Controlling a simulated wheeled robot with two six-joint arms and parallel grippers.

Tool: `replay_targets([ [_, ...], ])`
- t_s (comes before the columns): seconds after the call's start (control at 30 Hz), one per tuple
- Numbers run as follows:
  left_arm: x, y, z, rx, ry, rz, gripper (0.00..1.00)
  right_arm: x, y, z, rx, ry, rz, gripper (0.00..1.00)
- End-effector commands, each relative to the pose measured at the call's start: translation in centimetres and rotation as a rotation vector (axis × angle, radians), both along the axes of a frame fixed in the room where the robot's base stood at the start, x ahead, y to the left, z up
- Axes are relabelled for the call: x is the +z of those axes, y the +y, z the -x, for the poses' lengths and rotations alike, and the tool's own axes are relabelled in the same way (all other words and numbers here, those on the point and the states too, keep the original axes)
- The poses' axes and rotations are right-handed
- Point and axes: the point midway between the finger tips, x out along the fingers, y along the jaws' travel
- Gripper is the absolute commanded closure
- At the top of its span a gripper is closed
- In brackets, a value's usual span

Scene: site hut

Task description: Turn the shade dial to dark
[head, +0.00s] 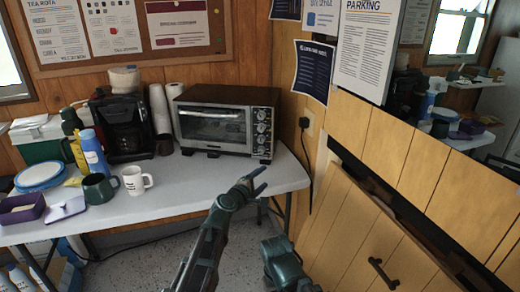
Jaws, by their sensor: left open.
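A dark toaster oven (213,125) with a glass door stands on the table against the wooden wall. Its control panel (262,132) on the right side of the front carries several round dials in a column. Their labels and pointers are too small to read, so I cannot tell which is the shade dial or how it is set. My left gripper (262,179) is open and empty, in front of the table's right end, below and apart from the dials. Part of my right arm shows at the bottom, but its gripper does not.
On the white table (180,197) stand a coffee maker (124,125), a white mug (136,180), a dark green mug (99,188) and a blue bottle (93,151). The tabletop before the oven is clear. Wooden panelling with a dark handle (383,273) closes in on the right.

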Motion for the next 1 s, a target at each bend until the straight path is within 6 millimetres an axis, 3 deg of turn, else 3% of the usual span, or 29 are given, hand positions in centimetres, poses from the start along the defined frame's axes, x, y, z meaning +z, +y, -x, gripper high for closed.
replay_targets([
  [0.03,1.2,0.1,-1.8,0.065,0.0,0.12,0.34,0.0,0.0,0.0,0.0,0.0,0.0,1.0],
  [0.1,2.5,0.9,-3.3,0.156,0.008,0.278,0.34,0.1,0.0,0.0,0.0,0.0,0.0,1.0],
  [0.3,3.7,2.7,-5.5,0.32,0.041,0.56,0.34,0.0,0.0,0.0,0.0,0.0,0.0,1.0],
  [0.73,3.7,3.1,-6.6,0.357,0.051,0.619,0.34,0.0,0.0,0.0,0.0,0.0,0.0,1.0],
  [1.0,3.7,2.4,-10.1,0.355,0.051,0.617,0.34,0.0,0.0,0.0,0.0,0.0,0.0,1.0],
])
